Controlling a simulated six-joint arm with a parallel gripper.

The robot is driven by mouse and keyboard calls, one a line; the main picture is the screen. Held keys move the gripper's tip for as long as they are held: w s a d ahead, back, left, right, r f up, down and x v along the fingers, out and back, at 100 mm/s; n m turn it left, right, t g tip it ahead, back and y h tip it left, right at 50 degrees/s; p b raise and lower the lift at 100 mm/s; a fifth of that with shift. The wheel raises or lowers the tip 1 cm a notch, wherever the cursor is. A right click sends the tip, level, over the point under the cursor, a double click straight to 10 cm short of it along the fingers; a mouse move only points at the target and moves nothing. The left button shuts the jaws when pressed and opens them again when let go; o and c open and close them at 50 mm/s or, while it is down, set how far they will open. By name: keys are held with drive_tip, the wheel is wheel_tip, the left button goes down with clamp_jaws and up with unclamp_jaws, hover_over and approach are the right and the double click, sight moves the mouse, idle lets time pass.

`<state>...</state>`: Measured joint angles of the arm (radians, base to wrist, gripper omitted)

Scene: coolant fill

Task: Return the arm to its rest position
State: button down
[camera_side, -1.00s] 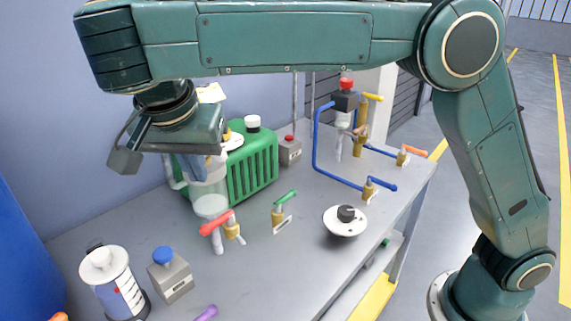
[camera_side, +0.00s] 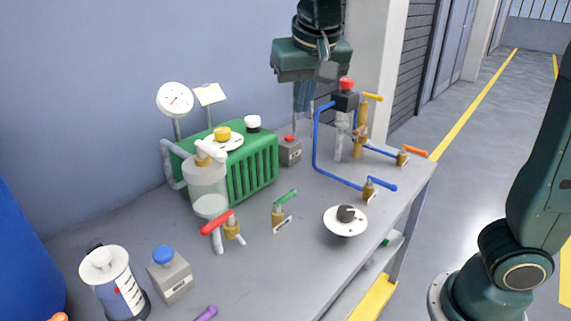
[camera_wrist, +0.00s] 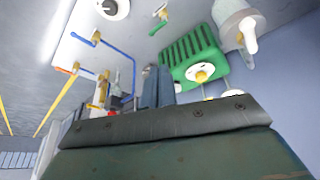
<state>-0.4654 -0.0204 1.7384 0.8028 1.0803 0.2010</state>
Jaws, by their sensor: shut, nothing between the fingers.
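My gripper (camera_side: 303,108) hangs above the back of the bench, in the upper middle of the side view, pointing down. Its fingers are shut with nothing between them. It is behind and left of the red-topped black fitting (camera_side: 346,100) on the blue pipe, and appears apart from everything. In the wrist view my gripper's closed fingers (camera_wrist: 157,86) show at the centre, beside the green radiator block (camera_wrist: 190,50).
The green radiator (camera_side: 252,170) with a yellow cap, a clear reservoir (camera_side: 207,190), a gauge (camera_side: 175,99) and several coloured valves stand on the grey bench (camera_side: 260,270). A blue pipe loop (camera_side: 315,145) rises at the right. The air above the bench's front is clear.

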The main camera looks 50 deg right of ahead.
drive_tip(key=s+d+f+n+t+y, duration=0.1)
drive_tip(key=s+d+f+n, duration=0.15)
drive_tip(key=s+d, duration=0.6)
drive_tip(key=s+a+f+n+y, duration=0.1)
drive_tip(key=s+a+f+n, duration=0.1)
drive_tip(key=s+f, duration=0.4)
drive_tip(key=s+n, duration=0.1)
drive_tip(key=s, duration=0.3)
drive_tip(key=shift+s+a+t+y, duration=0.25)
drive_tip(key=shift+t+y, duration=0.05)
drive_tip(key=shift+t, duration=0.1)
